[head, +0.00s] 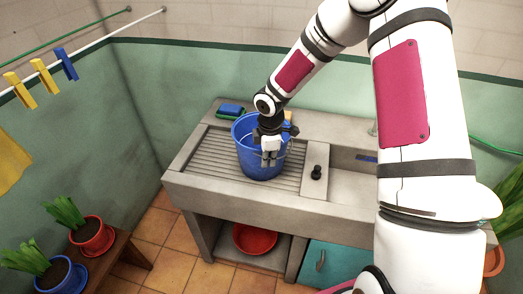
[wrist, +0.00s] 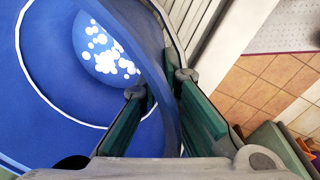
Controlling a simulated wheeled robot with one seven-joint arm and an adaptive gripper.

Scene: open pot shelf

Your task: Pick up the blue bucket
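The blue bucket (head: 250,166) stands upright on the ribbed drainboard of the concrete sink. My gripper (head: 269,155) is at its front right rim, pointing down. In the wrist view, the bucket (wrist: 50,90) fills the left side, with a white ring and pale spots inside. My gripper (wrist: 162,84) has its fingers apart, one inside the bucket and one outside, with the bucket wall between them. A gap shows beside the wall, so the fingers look open around it. The lower fingertips are hidden in the head view.
A blue and green sponge (head: 231,110) lies behind the bucket. A black knob-like object (head: 316,172) stands right of it on the sink (head: 285,200). A red basin (head: 254,239) is on the shelf below. Potted plants (head: 92,236) stand on a bench at left.

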